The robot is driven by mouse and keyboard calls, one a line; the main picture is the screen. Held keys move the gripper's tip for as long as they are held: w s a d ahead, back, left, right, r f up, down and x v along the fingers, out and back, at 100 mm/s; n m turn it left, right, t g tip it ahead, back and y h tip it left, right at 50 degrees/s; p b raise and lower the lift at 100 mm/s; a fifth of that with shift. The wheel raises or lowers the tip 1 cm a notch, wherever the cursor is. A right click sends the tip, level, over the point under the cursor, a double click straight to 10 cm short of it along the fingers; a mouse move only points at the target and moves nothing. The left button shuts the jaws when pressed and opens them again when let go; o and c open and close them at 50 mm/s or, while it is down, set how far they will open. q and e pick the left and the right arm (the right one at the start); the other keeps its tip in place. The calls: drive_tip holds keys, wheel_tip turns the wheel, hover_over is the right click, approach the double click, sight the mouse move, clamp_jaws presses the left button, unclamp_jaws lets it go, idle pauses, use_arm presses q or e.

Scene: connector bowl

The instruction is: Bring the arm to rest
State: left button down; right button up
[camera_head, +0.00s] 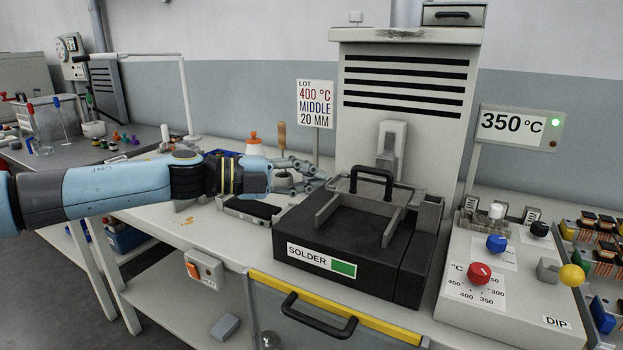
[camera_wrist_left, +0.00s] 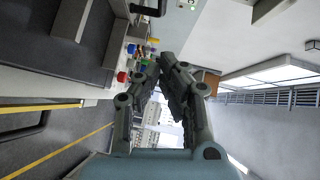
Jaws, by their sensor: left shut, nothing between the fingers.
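My left arm comes in from the left in the head view, blue and grey, held level above the bench. Its left gripper (camera_head: 318,171) is to the left of the black solder unit, in front of the cabinet. In the left wrist view the gripper (camera_wrist_left: 163,65) shows its two grey fingers meeting at the tips, with nothing between them. My right gripper is not in view.
The solder unit (camera_head: 335,240) with a black handle stands right of the gripper. A control box (camera_head: 510,295) with red, blue and yellow knobs is at the right. A lot sign (camera_head: 314,102) stands behind the gripper. A drawer (camera_head: 330,318) is below the bench front.

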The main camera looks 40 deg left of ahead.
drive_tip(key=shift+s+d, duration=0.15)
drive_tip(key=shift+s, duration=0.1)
